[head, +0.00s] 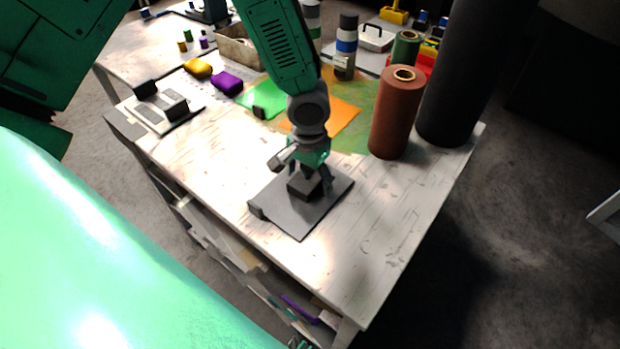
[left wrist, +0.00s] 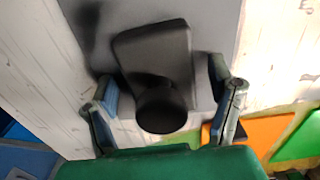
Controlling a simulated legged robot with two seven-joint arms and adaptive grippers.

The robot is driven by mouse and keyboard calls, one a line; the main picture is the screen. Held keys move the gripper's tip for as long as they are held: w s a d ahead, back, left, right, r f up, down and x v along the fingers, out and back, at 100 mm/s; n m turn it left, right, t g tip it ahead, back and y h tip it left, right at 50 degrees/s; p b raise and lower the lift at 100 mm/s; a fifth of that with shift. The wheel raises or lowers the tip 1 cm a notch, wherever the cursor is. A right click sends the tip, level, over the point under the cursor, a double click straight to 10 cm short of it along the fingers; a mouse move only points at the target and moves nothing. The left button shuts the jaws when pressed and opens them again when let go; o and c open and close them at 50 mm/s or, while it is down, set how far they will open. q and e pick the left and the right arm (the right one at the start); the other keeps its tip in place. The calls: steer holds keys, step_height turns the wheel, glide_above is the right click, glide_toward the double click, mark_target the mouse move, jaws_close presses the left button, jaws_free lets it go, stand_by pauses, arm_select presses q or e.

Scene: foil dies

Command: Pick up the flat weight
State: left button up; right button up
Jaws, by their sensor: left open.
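The flat weight is a dark block (head: 304,187) with a round knob, lying on a grey plate (head: 302,222) near the table's front edge. In the left wrist view the weight (left wrist: 155,48) shows as a dark slab with its knob (left wrist: 161,110) towards the gripper. My left gripper (head: 303,172) is open just above the weight, pointing down. In the left wrist view its fingers (left wrist: 160,78) stand on either side of the weight and knob, with gaps on both sides. The gripper hides part of the weight in the head view. My right gripper is not in view.
A brown roll (head: 395,112) and a tall black roll (head: 462,75) stand right of the plate. Green (head: 268,100) and orange (head: 340,117) sheets lie behind the gripper. A second device (head: 160,108) sits at the left. The table's front right is clear.

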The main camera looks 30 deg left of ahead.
arm_select(q)
steer(key=shift+a, duration=0.2)
steer(key=shift+s+a, duration=0.1)
steer(key=shift+a, duration=0.05)
steer(key=c, duration=1.3)
jaws_close()
steer(key=shift+d+r, duration=0.1)
steer(key=shift+d, duration=0.25)
